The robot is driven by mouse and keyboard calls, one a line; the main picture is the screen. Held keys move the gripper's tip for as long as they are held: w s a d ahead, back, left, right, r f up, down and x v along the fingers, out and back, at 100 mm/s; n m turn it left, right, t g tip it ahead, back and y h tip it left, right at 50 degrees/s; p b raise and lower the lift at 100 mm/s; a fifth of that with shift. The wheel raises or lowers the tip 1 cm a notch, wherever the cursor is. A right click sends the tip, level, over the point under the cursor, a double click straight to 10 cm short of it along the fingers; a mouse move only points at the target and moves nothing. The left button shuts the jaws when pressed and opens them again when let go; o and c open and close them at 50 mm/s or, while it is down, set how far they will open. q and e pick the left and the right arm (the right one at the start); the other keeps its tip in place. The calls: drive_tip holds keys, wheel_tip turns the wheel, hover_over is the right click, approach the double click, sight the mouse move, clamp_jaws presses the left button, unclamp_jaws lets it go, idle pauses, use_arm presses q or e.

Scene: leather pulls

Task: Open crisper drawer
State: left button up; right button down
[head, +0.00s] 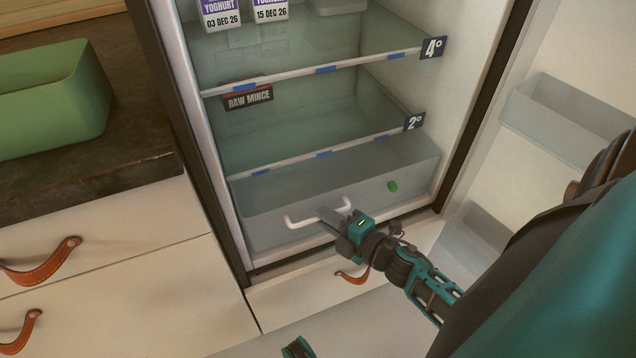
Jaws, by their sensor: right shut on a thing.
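The crisper drawer (275,230) is a clear, greyish bin at the bottom of the open fridge, below the lowest shelf. My left gripper's fingers do not show; only a small teal piece of my body shows at the bottom edge.
Glass shelves with a raw mince label (248,97) and yoghurt cartons (220,12) are above. The open fridge door with its bins (565,120) is at right. A counter with a green container (50,100) and cabinet drawers with leather pulls (42,268) are at left.

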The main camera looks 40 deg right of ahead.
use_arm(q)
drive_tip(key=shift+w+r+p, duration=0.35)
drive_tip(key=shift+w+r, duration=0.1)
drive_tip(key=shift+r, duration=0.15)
use_arm(e)
drive_tip(key=s+a, duration=0.2)
drive_tip(key=s, duration=0.7)
drive_tip(key=shift+a+f, duration=0.15)
drive_tip(key=c, duration=1.5)
unclamp_jaws()
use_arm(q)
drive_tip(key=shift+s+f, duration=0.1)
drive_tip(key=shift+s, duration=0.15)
use_arm(e)
drive_tip(key=o, duration=0.3)
drive_tip(key=shift+o, duration=0.2)
drive_tip(key=shift+w, duration=0.1)
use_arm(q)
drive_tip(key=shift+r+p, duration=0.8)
use_arm(e)
drive_tip(key=v, duration=1.3)
